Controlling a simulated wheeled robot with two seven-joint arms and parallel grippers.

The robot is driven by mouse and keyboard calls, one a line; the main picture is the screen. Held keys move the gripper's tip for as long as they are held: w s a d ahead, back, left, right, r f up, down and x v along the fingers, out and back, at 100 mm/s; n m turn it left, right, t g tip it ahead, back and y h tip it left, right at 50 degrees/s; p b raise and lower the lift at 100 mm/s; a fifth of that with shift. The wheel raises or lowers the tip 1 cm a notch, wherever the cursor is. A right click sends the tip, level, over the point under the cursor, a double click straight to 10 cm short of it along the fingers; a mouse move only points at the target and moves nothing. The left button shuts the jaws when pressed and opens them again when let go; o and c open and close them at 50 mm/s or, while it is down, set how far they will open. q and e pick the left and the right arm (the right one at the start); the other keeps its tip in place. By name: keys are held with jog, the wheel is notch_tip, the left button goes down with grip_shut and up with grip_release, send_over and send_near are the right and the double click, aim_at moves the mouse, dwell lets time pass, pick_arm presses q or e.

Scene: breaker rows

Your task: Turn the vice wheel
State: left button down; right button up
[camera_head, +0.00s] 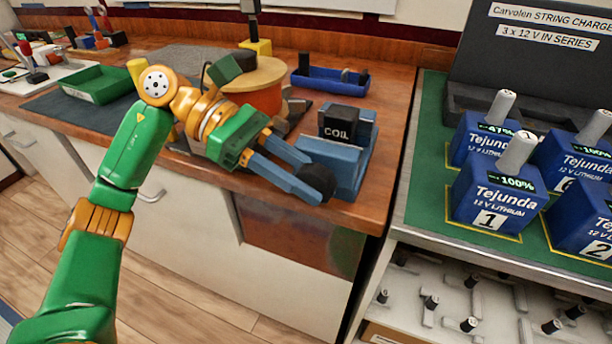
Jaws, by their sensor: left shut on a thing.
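A blue vice (345,172) stands near the front right corner of the wooden bench. A black block marked COIL (339,124) sits upright in the vice. The dark round vice wheel (320,180) is at the vice's front left. My left gripper (308,178) reaches across from the left, with its blue fingers shut on the wheel. The fingertips hide part of the wheel, and its exact angle cannot be told. My right gripper is not in view.
A blue tray (330,80) and a round wood-topped orange drum (262,88) stand behind the vice. A green tray (97,85) is farther left. At right, a charger bench with a green mat (432,140) holds several blue Tejunda batteries (497,190).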

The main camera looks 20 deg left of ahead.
pick_arm(q)
jog(key=c, duration=0.7)
grip_release()
jog(key=shift+o, duration=0.5)
jog(key=shift+s, duration=0.1)
